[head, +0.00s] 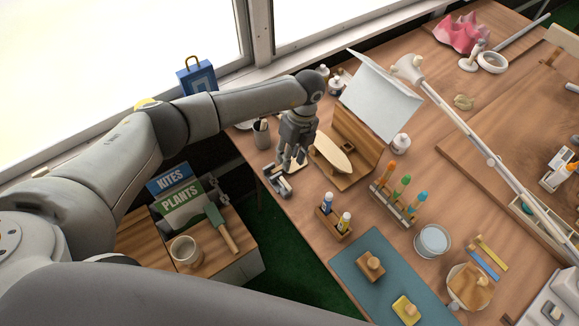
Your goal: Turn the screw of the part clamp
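A small grey metal clamp (277,181), which looks like the part clamp, sits at the left edge of the wooden table. Its screw is too small to make out and may be partly hidden by my gripper. My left gripper (292,160) points down just above and to the right of the clamp, with its fingers apart. I cannot tell whether the fingertips touch the clamp. My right gripper is not in view.
A wooden stand with a pale oval board (333,154) is close right of my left gripper. A pen cup (261,134) stands behind it. A white lamp arm (490,160) crosses the right side.

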